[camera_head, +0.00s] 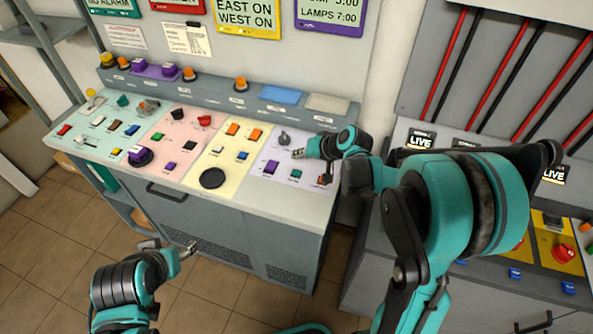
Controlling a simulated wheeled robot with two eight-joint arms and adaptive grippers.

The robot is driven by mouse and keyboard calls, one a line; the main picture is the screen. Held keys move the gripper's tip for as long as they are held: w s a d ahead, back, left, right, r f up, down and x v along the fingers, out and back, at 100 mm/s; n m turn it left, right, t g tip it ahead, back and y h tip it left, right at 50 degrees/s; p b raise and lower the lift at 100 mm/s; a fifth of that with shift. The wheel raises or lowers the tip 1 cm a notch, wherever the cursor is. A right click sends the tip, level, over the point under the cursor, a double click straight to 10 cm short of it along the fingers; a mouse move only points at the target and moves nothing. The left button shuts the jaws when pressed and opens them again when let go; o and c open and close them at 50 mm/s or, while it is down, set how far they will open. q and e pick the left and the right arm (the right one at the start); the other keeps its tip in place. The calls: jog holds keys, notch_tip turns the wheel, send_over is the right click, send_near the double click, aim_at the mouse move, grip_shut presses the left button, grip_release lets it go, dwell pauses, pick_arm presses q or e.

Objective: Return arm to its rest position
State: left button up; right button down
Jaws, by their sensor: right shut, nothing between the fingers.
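My right arm comes in from the right, large and teal in front. Its gripper (301,154) is shut and empty, over the lilac section at the right end of the control console (318,214), close to a grey rotary knob (284,138). I cannot tell whether the fingertips touch the panel. My left arm shows at the lower left, with its gripper (187,250) low in front of the console's cabinet door. Its fingers are small and I cannot tell whether they are open.
The console carries several switches, buttons and a black round knob (213,178) on the yellow section. A grey cabinet (385,262) with yellow panels and a red knob (565,252) stands at the right, below red and black cables. Tiled floor (60,260) is clear at the left.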

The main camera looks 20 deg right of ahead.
dwell(0.6)
jog(key=s+r+n+h, duration=0.1)
jog(key=s+r+h, duration=0.1)
jog(key=s, duration=1)
jog(key=s+r+n+h, duration=0.1)
jog(key=s+r+h, duration=0.1)
jog(key=s, duration=1.1)
jog(key=shift+a+r+n+g+h+b, duration=0.15)
jog(key=shift+n+g+h+b, duration=0.15)
jog(key=shift+h+b, duration=0.1)
